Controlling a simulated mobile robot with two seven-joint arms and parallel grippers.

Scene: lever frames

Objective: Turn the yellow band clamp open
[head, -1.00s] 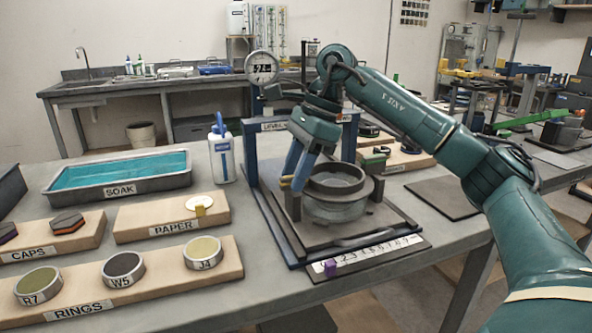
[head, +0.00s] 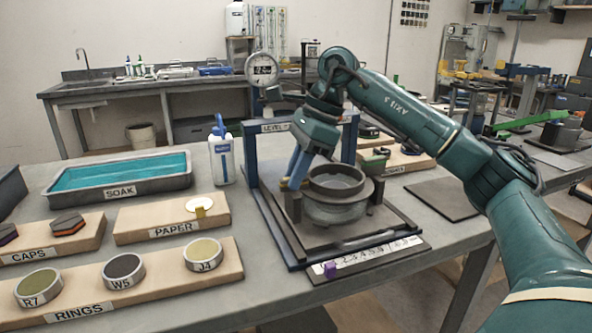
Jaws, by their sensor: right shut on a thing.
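My right gripper (head: 290,183) reaches down with blue fingers at the left side of the round grey vessel (head: 338,205). The fingers are shut on the yellow band clamp (head: 284,184), of which only a small yellow bit shows at the fingertips. The rest of the clamp is hidden, so its exact position is unclear. The vessel has a raised dark ring on top and stands upright on a dark square plate within a blue frame. My left gripper is not in view.
A white bottle (head: 222,158), a soak tray (head: 62,205) and a rings board (head: 215,282) lie to the left. A numbered strip (head: 372,256) with a purple marker lies in front.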

